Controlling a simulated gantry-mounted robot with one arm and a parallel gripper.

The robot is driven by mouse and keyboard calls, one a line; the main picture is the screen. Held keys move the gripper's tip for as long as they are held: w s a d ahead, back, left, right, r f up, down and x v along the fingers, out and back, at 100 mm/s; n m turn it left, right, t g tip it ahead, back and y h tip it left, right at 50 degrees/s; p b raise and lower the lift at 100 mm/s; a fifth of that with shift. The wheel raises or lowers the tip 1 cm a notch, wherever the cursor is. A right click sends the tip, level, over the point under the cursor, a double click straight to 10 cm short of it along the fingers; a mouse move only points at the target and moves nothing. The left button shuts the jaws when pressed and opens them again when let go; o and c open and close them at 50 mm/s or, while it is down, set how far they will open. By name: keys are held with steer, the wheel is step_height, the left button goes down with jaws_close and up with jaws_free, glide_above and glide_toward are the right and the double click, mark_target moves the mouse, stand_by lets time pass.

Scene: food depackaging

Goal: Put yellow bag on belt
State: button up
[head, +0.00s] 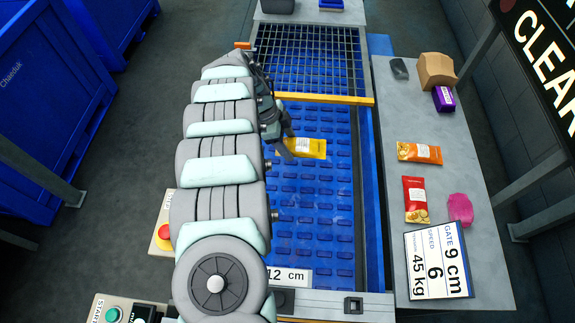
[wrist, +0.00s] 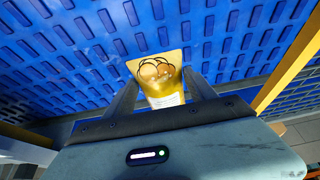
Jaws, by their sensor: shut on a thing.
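The yellow bag (head: 306,148) is at my gripper (head: 285,148), over the blue belt (head: 315,215), toward its far end before the yellow bar. In the wrist view the yellow bag (wrist: 160,78) is between the two fingers of my gripper (wrist: 160,98), which are shut on it. Its printed top sticks out past the fingers, against the blue ribbed belt (wrist: 60,50). I cannot tell whether the bag touches the belt or is held just above it.
A yellow bar (head: 320,98) crosses the belt before a grid (head: 310,55). On the grey side table (head: 400,110) lie an orange bag (head: 419,153), a red bag (head: 415,200), a pink cloth-like item (head: 460,209), a purple box (head: 443,98) and a brown paper bag (head: 436,70). The nearer belt is clear.

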glide_above(292, 167)
steer(key=a, duration=0.1)
step_height(292, 167, down, 6)
steer(key=shift+s+a+r, duration=0.1)
steer(key=shift+s+r, duration=0.05)
steer(key=shift+r, duration=0.1)
steer(key=shift+f+b, duration=0.5)
steer(key=shift+f, duration=0.4)
steer(key=shift+f+b, duration=1.25)
steer(key=shift+f, duration=0.6)
steer(key=o, duration=1.4)
steer(key=shift+r, duration=0.1)
steer(key=shift+r, duration=0.1)
steer(key=shift+r+p, duration=0.25)
steer(key=shift+p, duration=0.1)
steer(key=p+v, duration=0.2)
steer(key=v, duration=0.9)
steer(key=shift+a+r, duration=0.2)
steer(key=shift+r, duration=0.15)
